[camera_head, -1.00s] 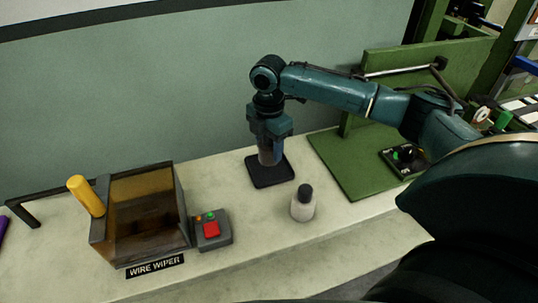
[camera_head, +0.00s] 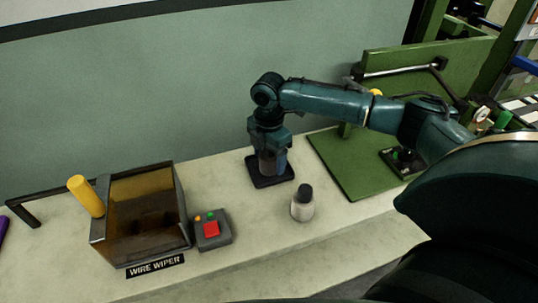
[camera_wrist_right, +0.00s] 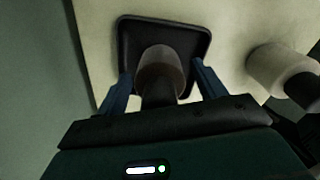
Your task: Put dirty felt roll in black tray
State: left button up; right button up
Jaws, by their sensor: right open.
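The black tray (camera_head: 258,183) is a small dark square tray on the bench, left of the green board. My right gripper (camera_head: 272,166) points down over it and is open. In the right wrist view, a brownish roll with a dark end, apparently the felt roll (camera_wrist_right: 160,68), stands over the black tray (camera_wrist_right: 198,36) between the spread fingers of my right gripper (camera_wrist_right: 160,76). There are gaps between the roll and both fingers. The roll's base is hidden, and the head view shows little of it. My left gripper is out of view.
The wire wiper box (camera_head: 140,215) and a control box with a red button (camera_head: 212,230) stand left. A green board (camera_head: 355,170) lies right. Bare bench separates them.

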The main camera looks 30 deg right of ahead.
jog(key=shift+r, duration=0.1)
notch_tip(320, 180, up, 12)
jog(key=shift+r, duration=0.1)
dwell(0.4)
dwell(0.5)
